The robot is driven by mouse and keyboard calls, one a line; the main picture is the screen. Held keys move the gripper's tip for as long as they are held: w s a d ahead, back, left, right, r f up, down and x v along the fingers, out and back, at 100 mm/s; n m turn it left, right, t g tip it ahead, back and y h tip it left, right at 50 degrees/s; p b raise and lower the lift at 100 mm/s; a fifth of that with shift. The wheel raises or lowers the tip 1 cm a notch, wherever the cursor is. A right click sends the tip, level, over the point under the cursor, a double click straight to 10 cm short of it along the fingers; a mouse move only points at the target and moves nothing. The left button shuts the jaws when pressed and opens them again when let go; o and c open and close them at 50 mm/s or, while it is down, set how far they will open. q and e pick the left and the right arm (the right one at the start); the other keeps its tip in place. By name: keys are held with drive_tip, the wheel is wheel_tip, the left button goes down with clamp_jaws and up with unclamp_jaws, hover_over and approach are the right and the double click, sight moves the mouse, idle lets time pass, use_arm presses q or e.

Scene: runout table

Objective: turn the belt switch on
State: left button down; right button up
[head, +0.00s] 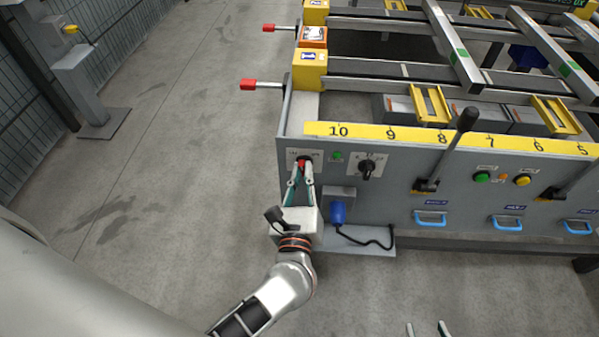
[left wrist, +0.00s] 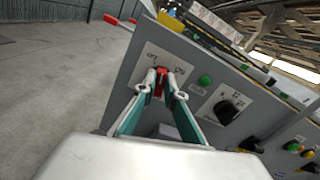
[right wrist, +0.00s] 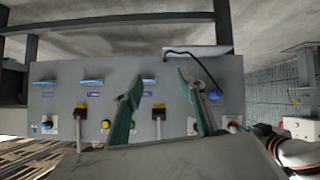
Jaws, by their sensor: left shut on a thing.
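The belt switch is a small red handle (left wrist: 161,82) on a pale labelled plate (left wrist: 180,66) at the left end of the grey panel. In the head view the red handle (head: 301,164) shows between my left fingertips. My left gripper (head: 301,168) is shut on it, one finger on each side; the left wrist view shows the same grip. The fingers hide part of the handle, and I cannot tell which label it points to. My right gripper (right wrist: 160,82) is open and empty, apart from the panel; only its fingertips (head: 427,329) show at the bottom of the head view.
Right of the switch are a green lamp (head: 338,156) and a black rotary knob (head: 367,169). A black-knobbed lever (head: 466,119) stands out from the panel. A blue plug (head: 338,212) with a cable sits below.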

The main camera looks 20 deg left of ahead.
use_arm(q)
drive_tip(key=m, duration=0.1)
drive_tip(key=m+p, duration=0.1)
drive_tip(key=m, duration=0.1)
drive_tip(key=shift+w+d+r, duration=0.1)
drive_tip(key=shift+r, duration=0.2)
drive_tip(key=m+p, duration=0.2)
drive_tip(key=shift+m, duration=0.3)
drive_tip(key=m+p, duration=0.1)
drive_tip(key=m, duration=0.1)
drive_tip(key=m+p, duration=0.1)
drive_tip(key=m, duration=0.1)
drive_tip(key=m+p, duration=0.2)
drive_tip(key=shift+d+f, duration=0.1)
drive_tip(key=shift+f, duration=0.2)
use_arm(e)
drive_tip(key=shift+s+d+r, duration=0.2)
drive_tip(key=shift+s+r, duration=0.05)
drive_tip(key=shift+r, duration=0.35)
drive_tip(key=shift+s+d+r, duration=0.15)
drive_tip(key=shift+s+r, duration=0.05)
drive_tip(key=shift+r, duration=0.4)
use_arm(q)
drive_tip(key=shift+f+m, duration=0.1)
drive_tip(key=shift+m, duration=0.3)
use_arm(e)
drive_tip(key=shift+s+f, duration=0.25)
drive_tip(key=shift+s, duration=0.1)
drive_tip(key=shift+r, duration=0.1)
